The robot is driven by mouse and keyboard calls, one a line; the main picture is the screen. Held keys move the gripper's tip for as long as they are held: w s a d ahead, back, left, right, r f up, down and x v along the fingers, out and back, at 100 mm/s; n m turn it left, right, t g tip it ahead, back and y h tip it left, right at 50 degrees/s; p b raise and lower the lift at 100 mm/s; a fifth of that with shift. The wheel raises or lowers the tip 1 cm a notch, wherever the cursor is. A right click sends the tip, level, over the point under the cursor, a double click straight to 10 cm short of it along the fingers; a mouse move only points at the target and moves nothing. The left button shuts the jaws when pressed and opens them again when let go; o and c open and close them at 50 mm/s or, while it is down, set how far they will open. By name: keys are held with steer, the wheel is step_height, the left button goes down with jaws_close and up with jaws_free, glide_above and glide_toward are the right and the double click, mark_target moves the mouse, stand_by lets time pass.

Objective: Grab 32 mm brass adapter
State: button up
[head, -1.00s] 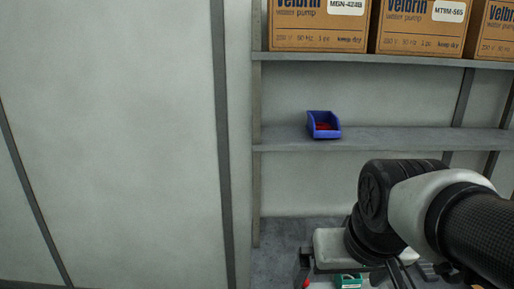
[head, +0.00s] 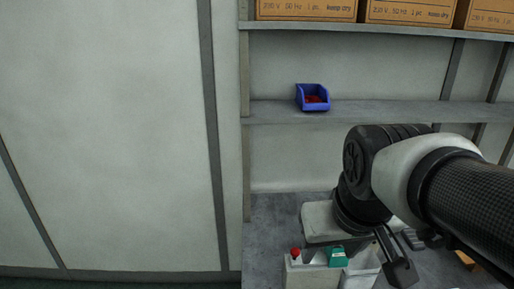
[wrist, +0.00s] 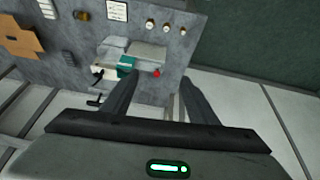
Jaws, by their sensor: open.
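Several small brass-coloured fittings (wrist: 166,28) stand in a row on the grey bench at the top of the wrist view. Another brass-coloured piece (wrist: 82,15) is near the top left. I cannot read sizes, so I cannot tell which is the 32 mm adapter. My gripper (wrist: 156,88) is open and empty, its two dark fingers pointing toward the bench, apart from these fittings. In the head view my arm hides part of the bench, and no brass fitting is clearly visible there.
A grey box with a red button (head: 295,252) and a green part (head: 337,257) are near my fingers. A white label (wrist: 117,10) and brown cardboard (wrist: 20,38) lie on the bench. A blue bin (head: 313,98) is on the shelf, with cartons (head: 408,12) above.

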steer(key=w+f+g+b, duration=0.1)
steer(key=w+f+b, duration=0.2)
steer(key=f, duration=0.4)
steer(key=w+f+n+g+b, duration=0.1)
steer(key=w+f+g+b, duration=0.1)
steer(key=f, duration=0.6)
steer(key=w+f+n+g+b, duration=0.1)
steer(key=w+f+b, duration=0.3)
steer(key=f, duration=0.4)
steer(key=shift+w+d+f+b, duration=0.15)
steer(key=shift+w+f+b, duration=0.1)
steer(key=shift+b, duration=0.25)
steer(key=shift+c, duration=0.8)
steer(key=shift+g, duration=0.3)
step_height(320, 180, down, 13)
steer(key=shift+w+r+b, duration=0.15)
steer(key=shift+r+b, duration=0.05)
steer(key=shift+b, duration=1)
steer(key=shift+w+a+f+b, duration=0.1)
steer(key=shift+w+f+b, duration=0.1)
steer(key=shift+f, duration=0.75)
steer(key=shift+w+a+f+b, duration=0.15)
steer(key=shift+f+b, duration=0.1)
steer(key=shift+f, duration=0.7)
steer(key=shift+w+a+f+b, duration=0.1)
steer(key=shift+f+b, duration=0.1)
steer(key=shift+f, duration=0.75)
jaws_close()
